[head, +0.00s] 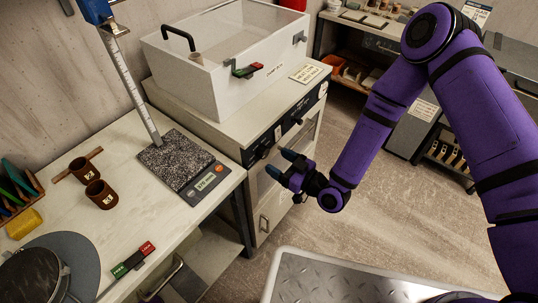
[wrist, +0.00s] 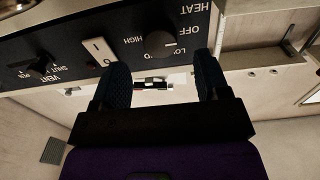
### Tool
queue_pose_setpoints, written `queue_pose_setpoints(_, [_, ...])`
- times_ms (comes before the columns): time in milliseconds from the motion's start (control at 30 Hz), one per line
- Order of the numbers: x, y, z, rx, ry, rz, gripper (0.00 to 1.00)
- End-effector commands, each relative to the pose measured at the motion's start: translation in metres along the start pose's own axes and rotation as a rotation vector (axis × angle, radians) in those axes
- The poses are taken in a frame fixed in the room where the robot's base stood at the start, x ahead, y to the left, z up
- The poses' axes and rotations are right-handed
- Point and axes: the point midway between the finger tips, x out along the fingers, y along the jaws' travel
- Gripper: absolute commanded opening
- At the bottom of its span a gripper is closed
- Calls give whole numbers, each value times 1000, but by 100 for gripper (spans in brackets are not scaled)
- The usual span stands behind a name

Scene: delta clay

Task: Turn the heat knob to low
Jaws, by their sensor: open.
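The heat knob (wrist: 160,43) is a dark round knob on the black control panel (wrist: 75,42). In the wrist view the panel is upside down, with HEAT, OFF, HIGH and LOW printed around the knob. A light mark on the knob seems to point right, toward the OFF and LOW side; I cannot tell which exactly. My gripper (wrist: 162,62) is open and empty, its two dark fingers either side of the knob in the picture. Contact does not show. In the head view my gripper (head: 280,162) is just in front of the panel (head: 310,103).
Beside the heat knob are a white rocker switch (wrist: 98,50) and the vent knob (wrist: 42,68). A clear-topped white box (head: 235,65) stands on the cabinet above. A scale (head: 180,165) and two brown cups (head: 100,194) are on the left bench. Floor (head: 325,165) is free in front.

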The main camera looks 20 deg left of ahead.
Motion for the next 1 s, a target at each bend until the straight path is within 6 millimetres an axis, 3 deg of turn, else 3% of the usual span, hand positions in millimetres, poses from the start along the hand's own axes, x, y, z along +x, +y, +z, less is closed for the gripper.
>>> queue_pose_setpoints(100, [19,0,0,0,2,0,69])
queue_pose_setpoints(300, [38,0,0,0,0,1,69])
queue_pose_setpoints(667, [43,0,0,1,-1,1,69])
queue_pose_setpoints(900, [43,0,0,1,-1,1,19])
queue_pose_setpoints(1000, [43,0,0,1,-1,1,19])
